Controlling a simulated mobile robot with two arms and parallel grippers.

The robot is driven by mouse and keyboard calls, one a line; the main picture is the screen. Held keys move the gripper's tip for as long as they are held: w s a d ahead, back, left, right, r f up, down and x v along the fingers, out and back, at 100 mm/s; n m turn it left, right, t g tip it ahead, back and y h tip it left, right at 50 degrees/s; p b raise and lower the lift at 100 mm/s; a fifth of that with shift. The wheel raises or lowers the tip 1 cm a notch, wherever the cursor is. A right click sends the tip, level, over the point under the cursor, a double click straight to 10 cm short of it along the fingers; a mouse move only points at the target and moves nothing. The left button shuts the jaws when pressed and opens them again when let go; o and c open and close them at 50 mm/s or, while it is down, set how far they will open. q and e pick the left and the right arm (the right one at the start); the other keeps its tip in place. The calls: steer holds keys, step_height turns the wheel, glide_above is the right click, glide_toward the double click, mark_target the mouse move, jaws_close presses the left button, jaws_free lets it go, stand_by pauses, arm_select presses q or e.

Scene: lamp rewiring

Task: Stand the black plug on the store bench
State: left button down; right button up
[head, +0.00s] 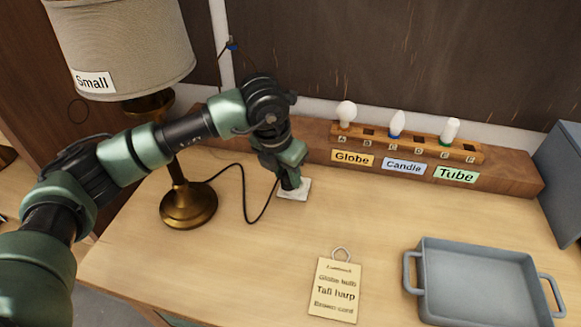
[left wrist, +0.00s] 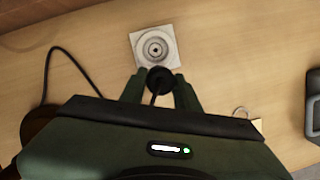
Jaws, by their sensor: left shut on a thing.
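My left gripper (head: 290,180) is low over the bench, shut on the black plug (left wrist: 159,79). In the left wrist view the plug is between the two fingertips (left wrist: 159,88), with its cord running back under the gripper. A white square plate with a round ringed socket (left wrist: 153,48) lies on the bench just beyond the plug; the plate also shows beside the fingertips in the head view (head: 296,191). I cannot tell whether the plug touches the bench or the plate. The black cord (head: 245,195) loops from the lamp's side to the gripper. My right gripper is out of view.
A brass lamp (head: 187,205) with a shade labelled Small stands left, behind my left arm. A wooden bulb rack (head: 500,178) with Globe, Candle and Tube labels runs along the back. A card (head: 335,290) and a grey tray (head: 424,281) lie in front. The bench between is clear.

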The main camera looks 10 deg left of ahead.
arm_select(q)
steer(key=shift+s+a, duration=0.15)
steer(key=shift+s, duration=0.75)
steer(key=shift+s+a, duration=0.1)
steer(key=shift+s, duration=0.75)
steer(key=shift+s+a+b, duration=0.15)
steer(key=shift+s+b, duration=0.25)
steer(key=shift+s, duration=1)
steer(key=shift+s+a+b, duration=0.2)
steer(key=shift+s+b, duration=0.15)
steer(key=shift+s, duration=1)
steer(key=shift+s+a+b, duration=0.15)
steer(key=shift+s+b, duration=0.25)
steer(key=shift+s, duration=1)
steer(key=shift+f, duration=0.1)
steer(key=shift+f+b, duration=2.25)
steer(key=shift+b, duration=0.4)
steer(key=shift+f+b, duration=0.4)
steer(key=shift+b, duration=0.15)
steer(key=c, duration=0.9)
jaws_free()
steer(key=shift+c, duration=0.2)
